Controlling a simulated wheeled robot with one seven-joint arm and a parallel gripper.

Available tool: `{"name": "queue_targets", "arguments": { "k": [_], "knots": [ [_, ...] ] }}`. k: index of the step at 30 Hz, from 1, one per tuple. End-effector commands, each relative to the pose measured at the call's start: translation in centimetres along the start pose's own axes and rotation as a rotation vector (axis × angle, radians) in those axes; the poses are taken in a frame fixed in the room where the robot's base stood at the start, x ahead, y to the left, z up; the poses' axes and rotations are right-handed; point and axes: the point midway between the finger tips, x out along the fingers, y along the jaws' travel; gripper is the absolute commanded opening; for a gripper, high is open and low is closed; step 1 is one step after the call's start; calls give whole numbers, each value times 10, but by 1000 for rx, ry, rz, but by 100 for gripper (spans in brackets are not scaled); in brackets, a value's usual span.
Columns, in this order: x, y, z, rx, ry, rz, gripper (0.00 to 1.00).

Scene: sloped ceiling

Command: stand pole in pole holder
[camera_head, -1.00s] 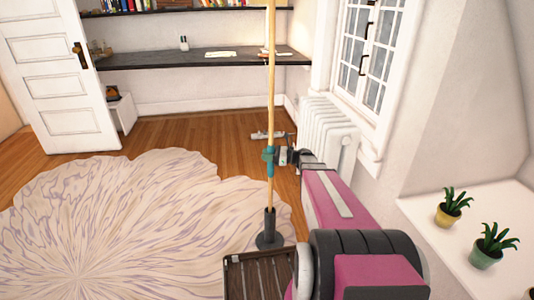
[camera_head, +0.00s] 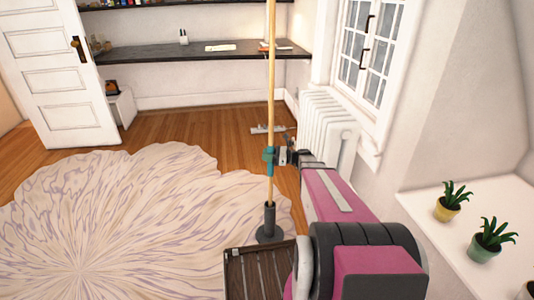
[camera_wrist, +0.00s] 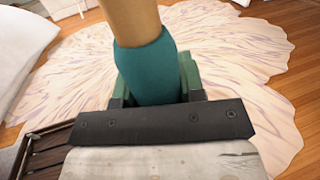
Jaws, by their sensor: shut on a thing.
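The pole (camera_head: 270,80) is long, thin and light wooden, with a teal band. It is near upright in the head view, its top cut off by the frame. My gripper (camera_head: 271,156) is shut on it at the teal band. The wrist view shows the wooden shaft and teal band (camera_wrist: 146,70) between the green fingers of my gripper (camera_wrist: 155,85). The pole holder (camera_head: 269,233) is a dark tube on a round base on the floor. The pole's lower end meets the tube's top in the head view; I cannot tell how deep it sits.
A slatted dark wooden piece (camera_head: 262,272) stands just in front of the holder. A pale patterned rug (camera_head: 110,220) covers the left floor. A white radiator (camera_head: 328,130) and window are at right. Potted plants stand on the sill (camera_head: 425,215). A dark desk (camera_head: 150,56) is behind.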

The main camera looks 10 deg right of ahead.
Motion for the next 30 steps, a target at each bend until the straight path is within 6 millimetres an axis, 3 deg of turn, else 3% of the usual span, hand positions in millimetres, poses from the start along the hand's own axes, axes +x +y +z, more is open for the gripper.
{"name": "queue_targets", "arguments": {
  "k": [30],
  "knots": [
    [-2, 0, -55, 0, -2, 0, 3]
  ]
}}
